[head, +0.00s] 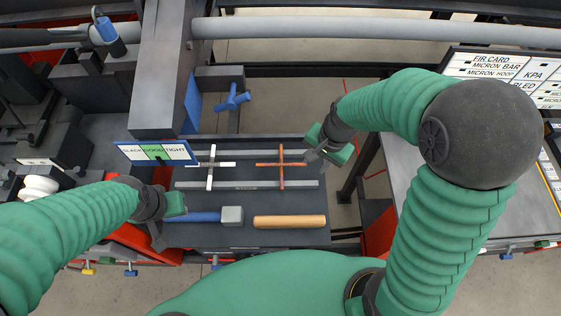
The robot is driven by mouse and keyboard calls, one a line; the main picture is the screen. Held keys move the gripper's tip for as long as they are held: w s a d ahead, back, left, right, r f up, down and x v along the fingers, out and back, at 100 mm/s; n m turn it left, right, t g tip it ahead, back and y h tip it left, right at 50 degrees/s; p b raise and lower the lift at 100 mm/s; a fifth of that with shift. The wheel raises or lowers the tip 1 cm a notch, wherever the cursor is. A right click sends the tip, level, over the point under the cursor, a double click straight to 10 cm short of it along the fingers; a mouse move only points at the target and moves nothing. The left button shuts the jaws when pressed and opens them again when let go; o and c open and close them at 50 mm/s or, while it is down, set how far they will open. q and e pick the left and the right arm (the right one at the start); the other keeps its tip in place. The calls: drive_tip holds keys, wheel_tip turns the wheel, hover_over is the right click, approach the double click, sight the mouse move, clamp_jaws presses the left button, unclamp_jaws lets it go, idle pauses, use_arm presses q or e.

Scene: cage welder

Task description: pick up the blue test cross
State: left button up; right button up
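Two crosses lie on the dark tray (290,232): a white-grey cross (210,168) on the left and an orange cross (281,166) on the right. Neither looks blue. A blue piece with crossing arms (233,97) sits behind the tray; I cannot tell whether it is a cross or a knob. My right gripper (318,155) is at the right end of the orange cross; I cannot tell whether it touches it. My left gripper (167,222) is at the tray's left edge, by the blue handle of a hammer. The finger gaps of both are unclear.
The hammer (231,216) and a wooden rod (289,222) lie on the front of the tray. A grey pipe (380,28) crosses the back. A labelled panel (500,68) is at the right.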

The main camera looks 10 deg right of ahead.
drive_tip(key=w+a+m+y+p, duration=0.3)
drive_tip(key=w+m+p, duration=0.1)
drive_tip(key=w+m, duration=0.65)
hover_over(274, 164)
drive_tip(key=d, duration=0.3)
drive_tip(key=shift+m+g, duration=0.3)
drive_tip(key=shift+m, duration=0.15)
wheel_tip(274, 164, down, 11)
drive_tip(key=shift+w+a+r, duration=0.15)
drive_tip(key=shift+r, duration=0.05)
drive_tip(key=p+x, duration=0.1)
drive_tip(key=x, duration=0.3)
drive_tip(key=shift+s+a+f+p, duration=0.3)
drive_tip(key=shift+a+p, duration=0.05)
drive_tip(key=shift+p, duration=0.05)
drive_tip(key=shift+w+f, duration=0.1)
drive_tip(key=shift+f, duration=0.1)
clamp_jaws()
